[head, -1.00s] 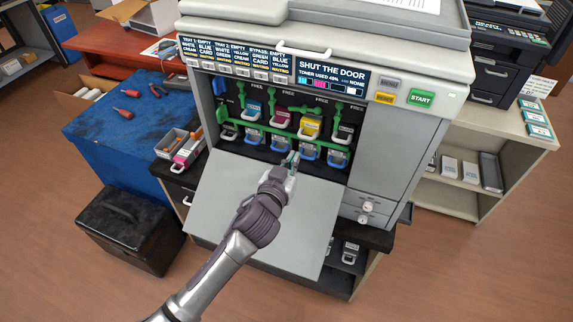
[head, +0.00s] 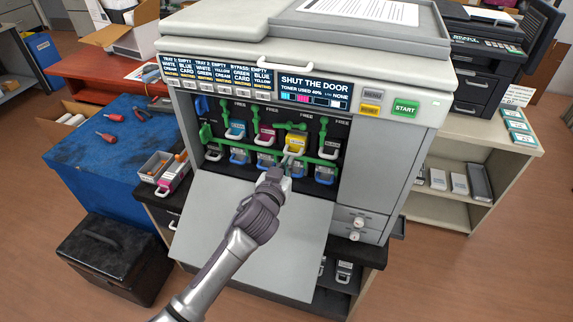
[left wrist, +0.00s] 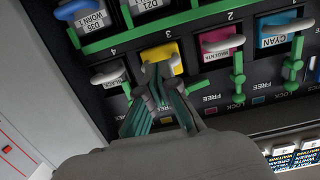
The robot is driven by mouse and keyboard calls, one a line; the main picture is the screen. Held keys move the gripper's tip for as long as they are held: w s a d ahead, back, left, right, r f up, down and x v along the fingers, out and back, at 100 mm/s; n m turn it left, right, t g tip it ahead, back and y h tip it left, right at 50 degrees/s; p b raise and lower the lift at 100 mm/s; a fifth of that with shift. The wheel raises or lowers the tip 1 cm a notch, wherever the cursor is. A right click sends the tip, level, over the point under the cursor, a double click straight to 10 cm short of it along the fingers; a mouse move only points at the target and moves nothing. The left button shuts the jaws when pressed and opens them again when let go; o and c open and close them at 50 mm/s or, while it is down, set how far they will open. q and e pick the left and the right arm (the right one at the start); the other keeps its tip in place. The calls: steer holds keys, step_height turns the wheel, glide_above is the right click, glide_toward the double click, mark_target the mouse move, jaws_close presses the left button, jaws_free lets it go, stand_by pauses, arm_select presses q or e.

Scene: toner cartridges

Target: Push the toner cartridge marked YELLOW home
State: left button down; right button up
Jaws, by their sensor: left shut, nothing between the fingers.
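My right gripper is not in view.
The lowered grey door (head: 235,235) lies under my arm. Green levers (head: 328,135) stand beside the slots, and a lower row of cartridges with blue handles (head: 325,174) sits below. The printer screen (head: 313,88) reads "SHUT THE DOOR". A cyan cartridge (head: 236,130) is at the left.

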arm_select(q)
steer(key=shift+w, duration=0.15)
steer(key=shift+w+d+b, duration=0.25)
steer(key=shift+w+b, duration=0.05)
steer(key=shift+w, duration=0.3)
steer(key=shift+w, duration=0.2)
steer(key=shift+w+d+b, duration=0.25)
steer(key=shift+w+b, duration=0.15)
steer(key=shift+w, duration=0.25)
steer(key=p, duration=0.4)
glide_toward(291, 154)
steer(key=f, duration=0.1)
steer(key=shift+f, duration=0.3)
